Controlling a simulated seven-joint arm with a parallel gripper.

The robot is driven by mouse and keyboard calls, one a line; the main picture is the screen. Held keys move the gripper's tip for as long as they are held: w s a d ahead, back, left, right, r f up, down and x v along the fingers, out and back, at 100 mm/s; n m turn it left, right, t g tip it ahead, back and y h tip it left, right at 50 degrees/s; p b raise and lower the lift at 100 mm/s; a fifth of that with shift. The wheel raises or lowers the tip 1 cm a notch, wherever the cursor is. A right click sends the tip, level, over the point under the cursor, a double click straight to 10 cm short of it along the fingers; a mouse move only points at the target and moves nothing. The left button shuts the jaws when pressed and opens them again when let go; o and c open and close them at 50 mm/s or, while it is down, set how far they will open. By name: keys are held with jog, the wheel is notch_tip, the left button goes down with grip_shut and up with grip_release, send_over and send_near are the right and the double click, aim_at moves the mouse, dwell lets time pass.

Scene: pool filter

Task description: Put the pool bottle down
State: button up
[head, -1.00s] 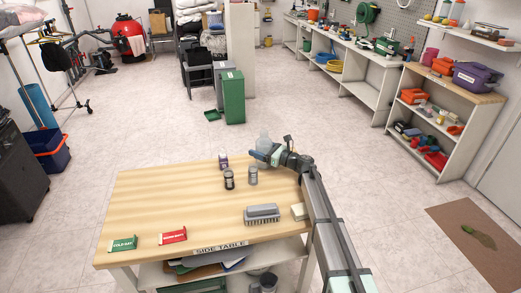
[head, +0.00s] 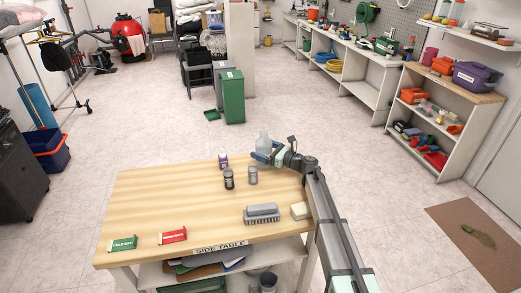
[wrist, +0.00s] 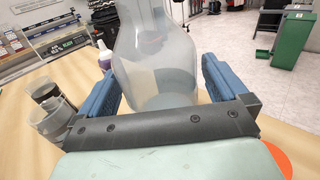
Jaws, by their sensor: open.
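The pool bottle (head: 263,141) is clear and see-through. It stands upright at the far right part of the side table (head: 160,200). In the wrist view the bottle (wrist: 155,60) fills the middle, between the two blue fingers of my gripper (wrist: 160,90). The fingers are spread open, with a visible gap between the bottle and the right finger. In the head view my gripper (head: 265,155) is low at the bottle's near side and hides its lower part. The bottle's base appears to be on the wooden top.
A grey brush (head: 262,212) and a pale block (head: 300,211) lie nearer. Green (head: 123,244) and red (head: 172,236) packets lie front left. The table's left middle is clear.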

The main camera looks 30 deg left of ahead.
aim_at(271, 152)
jog(key=d, duration=0.8)
jog(key=shift+s+d, duration=0.1)
jog(key=shift+d, duration=1.05)
